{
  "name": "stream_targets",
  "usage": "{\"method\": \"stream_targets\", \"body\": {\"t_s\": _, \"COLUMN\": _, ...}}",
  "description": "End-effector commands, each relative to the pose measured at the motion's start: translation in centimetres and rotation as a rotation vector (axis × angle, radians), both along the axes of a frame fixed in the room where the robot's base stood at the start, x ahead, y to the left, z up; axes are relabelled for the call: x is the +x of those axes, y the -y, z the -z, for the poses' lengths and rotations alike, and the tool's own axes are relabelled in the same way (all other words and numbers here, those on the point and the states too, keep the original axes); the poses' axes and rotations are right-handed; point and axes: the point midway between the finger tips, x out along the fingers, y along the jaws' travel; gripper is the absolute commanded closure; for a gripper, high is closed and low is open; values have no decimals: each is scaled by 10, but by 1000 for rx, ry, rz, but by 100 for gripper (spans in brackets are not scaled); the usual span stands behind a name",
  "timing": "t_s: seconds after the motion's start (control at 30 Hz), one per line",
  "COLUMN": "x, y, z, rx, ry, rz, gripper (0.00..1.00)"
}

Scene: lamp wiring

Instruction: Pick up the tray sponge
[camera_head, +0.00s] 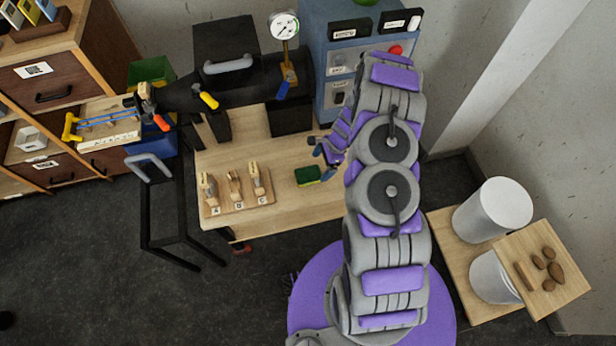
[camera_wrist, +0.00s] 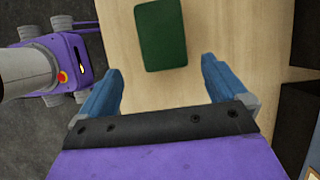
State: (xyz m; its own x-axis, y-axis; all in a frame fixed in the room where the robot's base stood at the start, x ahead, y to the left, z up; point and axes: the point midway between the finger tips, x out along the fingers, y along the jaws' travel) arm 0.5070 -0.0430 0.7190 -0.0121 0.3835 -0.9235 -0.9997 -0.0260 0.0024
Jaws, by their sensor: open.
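The sponge (camera_head: 308,175) lies on the wooden table (camera_head: 297,205), with a dark green top and a yellow side. In the wrist view its green top (camera_wrist: 160,34) lies flat on the wood, beyond the fingertips and roughly between them in line. My gripper (camera_head: 325,160) is just above and right of the sponge in the head view. Its two blue fingers are spread wide and empty in the wrist view (camera_wrist: 162,82). It is apart from the sponge.
A wooden board (camera_head: 238,196) with clips marked A, B and C stands left of the sponge. A black machine (camera_head: 235,80) with a gauge stands behind, and a blue cabinet (camera_head: 340,60) at the back right. Bare tabletop surrounds the sponge.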

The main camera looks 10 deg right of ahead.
Motion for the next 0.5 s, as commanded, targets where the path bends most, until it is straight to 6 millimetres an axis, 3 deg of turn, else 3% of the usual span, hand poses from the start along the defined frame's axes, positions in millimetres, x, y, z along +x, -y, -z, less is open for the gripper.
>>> {"method": "stream_targets", "body": {"t_s": 0.5, "x": 5, "y": -19, "z": 43, "rx": -1, "ry": 0, "rz": -2, "gripper": 1}}
